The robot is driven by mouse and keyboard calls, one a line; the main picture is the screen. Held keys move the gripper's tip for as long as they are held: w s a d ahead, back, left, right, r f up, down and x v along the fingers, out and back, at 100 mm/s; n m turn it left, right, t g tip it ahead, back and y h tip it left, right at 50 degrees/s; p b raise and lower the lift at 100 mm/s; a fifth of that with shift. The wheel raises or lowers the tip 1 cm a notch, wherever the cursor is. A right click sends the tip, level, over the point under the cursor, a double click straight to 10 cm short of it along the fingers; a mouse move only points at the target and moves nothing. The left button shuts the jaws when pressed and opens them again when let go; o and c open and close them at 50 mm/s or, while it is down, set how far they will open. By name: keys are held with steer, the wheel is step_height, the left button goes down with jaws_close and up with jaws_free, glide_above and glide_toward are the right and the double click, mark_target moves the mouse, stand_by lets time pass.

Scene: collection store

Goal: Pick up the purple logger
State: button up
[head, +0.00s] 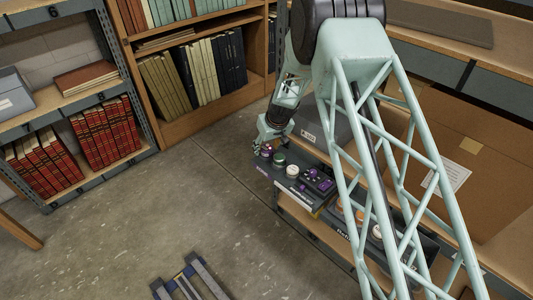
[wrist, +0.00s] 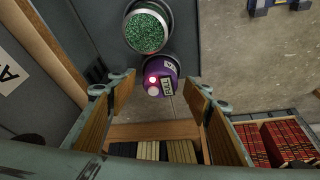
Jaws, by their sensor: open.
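The purple logger (wrist: 172,67), a small round purple thing with a white label and a glowing pink light, shows in the wrist view just past my fingertips. In the head view the logger (head: 266,151) is small, at the far left end of a grey shelf, partly behind my gripper. My gripper (wrist: 160,90) is open, one finger on each side of the line to the logger, with nothing between the pads. In the head view my gripper (head: 258,147) is right at the logger; whether it touches cannot be told.
A green-topped jar (wrist: 147,28) stands close beside the logger. A white-topped jar (head: 292,171) and a dark purple device (head: 318,180) follow along the shelf (head: 285,185). A grey box (head: 322,128) stands behind. Bookshelves (head: 205,65) lie across the open floor.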

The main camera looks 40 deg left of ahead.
steer(key=shift+w+a+f, duration=0.1)
steer(key=shift+a+f, duration=0.1)
steer(key=shift+f, duration=0.3)
steer(key=c, duration=1)
